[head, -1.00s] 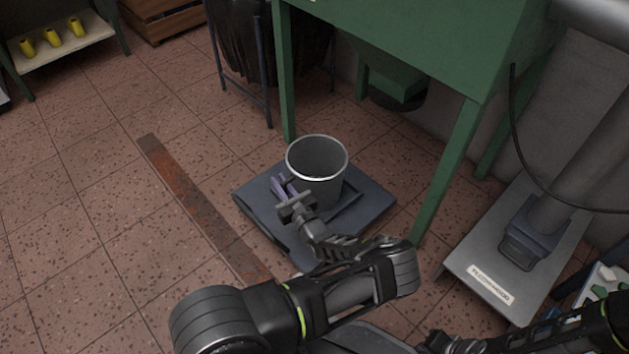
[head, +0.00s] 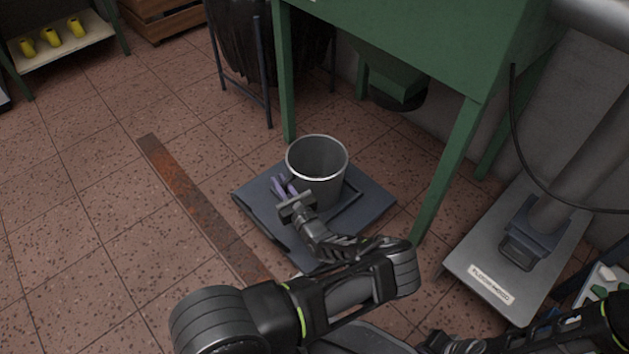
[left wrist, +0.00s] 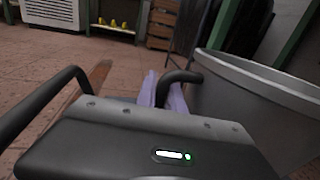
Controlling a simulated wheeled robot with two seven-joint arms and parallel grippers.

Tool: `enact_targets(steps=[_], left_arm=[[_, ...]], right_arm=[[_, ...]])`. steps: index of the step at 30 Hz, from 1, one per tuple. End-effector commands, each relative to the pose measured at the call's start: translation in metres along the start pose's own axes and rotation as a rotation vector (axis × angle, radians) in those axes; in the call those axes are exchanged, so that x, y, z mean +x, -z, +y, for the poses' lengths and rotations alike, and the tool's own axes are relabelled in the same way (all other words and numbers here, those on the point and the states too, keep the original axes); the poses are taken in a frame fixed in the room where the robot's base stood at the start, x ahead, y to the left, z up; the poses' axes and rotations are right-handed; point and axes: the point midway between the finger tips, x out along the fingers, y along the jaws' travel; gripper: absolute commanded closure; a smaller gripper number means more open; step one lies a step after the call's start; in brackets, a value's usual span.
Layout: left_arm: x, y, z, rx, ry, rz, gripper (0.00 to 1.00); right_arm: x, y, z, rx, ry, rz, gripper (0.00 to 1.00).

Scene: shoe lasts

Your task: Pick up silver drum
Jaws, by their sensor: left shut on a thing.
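The silver drum (head: 322,185) stands upright and open-topped on a dark blue platform (head: 373,200) on the floor. Its grey wall and rim fill the right side of the left wrist view (left wrist: 262,105). My left gripper (head: 284,186) is at the drum's near left side. Its purple fingers (left wrist: 162,90) are shut on a dark curved handle (left wrist: 181,77) at the drum's side. The drum's base rests on the platform. My right arm shows at the bottom right of the head view, but its gripper is out of view.
Green machine legs (head: 449,170) stand behind and right of the drum. A rusty floor strip (head: 190,192) runs to its left. A grey floor plate (head: 515,262) with a pipe lies at the right. A shelf with yellow lasts (head: 50,41) is far left. The tiled floor at left is clear.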

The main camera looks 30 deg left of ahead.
Motion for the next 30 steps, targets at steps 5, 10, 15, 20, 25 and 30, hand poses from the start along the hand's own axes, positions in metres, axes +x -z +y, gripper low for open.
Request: enact_targets(steps=[5, 10, 15, 20, 25, 30], left_arm=[[0.0, -0.002, -0.001, -0.003, 0.0, -0.003, 1.0], [0.0, -0.002, -0.001, -0.002, 0.0, -0.003, 1.0], [0.0, -0.014, -0.001, -0.002, 0.0, -0.004, 1.0], [0.0, -0.041, -0.001, -0.002, 0.0, -0.004, 1.0], [0.0, -0.075, -0.001, -0.004, 0.0, -0.004, 1.0], [0.0, -0.097, -0.001, -0.003, 0.0, -0.004, 1.0]], right_arm=[[0.0, 0.0, 0.0, 0.0, 0.0, 0.0, 1.0], [-0.001, 0.0, 0.0, 0.0, 0.0, 0.0, 1.0], [-0.007, 0.0, -0.003, -0.001, -0.001, -0.001, 1.0], [-0.021, -0.002, -0.008, -0.002, -0.003, -0.003, 1.0], [-0.039, -0.004, -0.014, -0.004, -0.004, -0.01, 1.0], [-0.05, -0.004, -0.017, -0.004, -0.004, -0.016, 1.0]])
